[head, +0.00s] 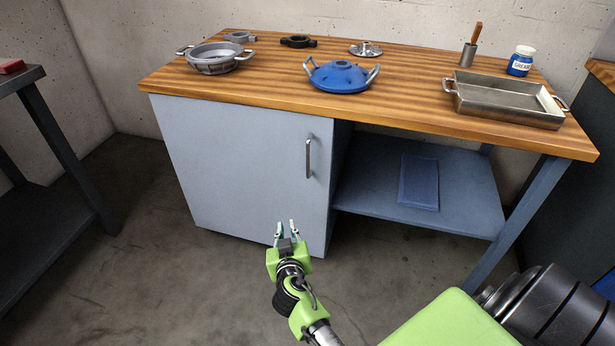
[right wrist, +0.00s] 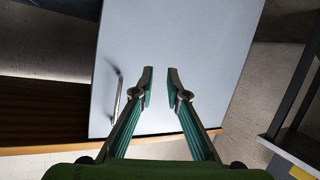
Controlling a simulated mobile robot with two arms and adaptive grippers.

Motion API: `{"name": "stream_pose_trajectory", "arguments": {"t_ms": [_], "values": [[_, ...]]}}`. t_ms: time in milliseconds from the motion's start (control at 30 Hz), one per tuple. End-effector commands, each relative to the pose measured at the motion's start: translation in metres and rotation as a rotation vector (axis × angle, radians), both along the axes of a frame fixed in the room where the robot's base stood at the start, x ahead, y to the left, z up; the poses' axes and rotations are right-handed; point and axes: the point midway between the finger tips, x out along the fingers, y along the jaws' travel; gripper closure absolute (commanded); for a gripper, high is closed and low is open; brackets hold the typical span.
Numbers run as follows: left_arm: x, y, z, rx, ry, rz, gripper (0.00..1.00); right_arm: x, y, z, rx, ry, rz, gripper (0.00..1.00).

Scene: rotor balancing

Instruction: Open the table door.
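The table door (head: 235,165) is a flat blue-grey panel under the left part of the wooden table, and it looks shut. Its metal bar handle (head: 308,157) is upright near the door's right edge. My right gripper (head: 286,228) is open and empty, low in front of the door, below and a little left of the handle in the head view. In the right wrist view, its fingertips (right wrist: 160,88) stand apart before the door (right wrist: 190,45), with the handle (right wrist: 117,95) to their left, untouched. My left gripper is not in view.
The wooden tabletop (head: 410,100) holds a grey pot (head: 213,60), a blue housing (head: 341,77), a metal tray (head: 505,98) and a grease jar (head: 521,61). An open shelf (head: 375,185) is right of the door. A dark side table (head: 45,125) stands left. The floor before the door is clear.

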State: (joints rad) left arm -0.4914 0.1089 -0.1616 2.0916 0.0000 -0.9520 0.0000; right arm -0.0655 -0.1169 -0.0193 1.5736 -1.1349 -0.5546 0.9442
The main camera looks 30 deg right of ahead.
Motion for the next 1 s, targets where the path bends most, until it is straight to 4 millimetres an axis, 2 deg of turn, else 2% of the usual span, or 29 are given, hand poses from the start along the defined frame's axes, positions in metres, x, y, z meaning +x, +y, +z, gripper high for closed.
{"name": "stream_pose_trajectory", "arguments": {"t_ms": [67,200,333,433,567,767,1000], "values": [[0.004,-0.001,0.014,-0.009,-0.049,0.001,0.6,0.009,-0.018,0.028,-0.011,-0.121,-0.07,0.86],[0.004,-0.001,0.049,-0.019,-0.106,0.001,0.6,0.01,-0.042,0.082,-0.025,-0.278,-0.161,0.86],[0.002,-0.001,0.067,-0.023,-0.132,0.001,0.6,0.005,-0.054,0.109,-0.033,-0.354,-0.208,0.86],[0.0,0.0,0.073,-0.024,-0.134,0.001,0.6,0.006,-0.059,0.119,-0.037,-0.377,-0.221,0.86],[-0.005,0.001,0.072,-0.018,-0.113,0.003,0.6,0.018,-0.068,0.122,-0.038,-0.379,-0.221,0.86],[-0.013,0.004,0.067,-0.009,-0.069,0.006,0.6,0.05,-0.094,0.122,-0.038,-0.378,-0.22,0.86],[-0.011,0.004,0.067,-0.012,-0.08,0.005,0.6,0.088,-0.124,0.12,-0.037,-0.376,-0.22,0.86]]}}
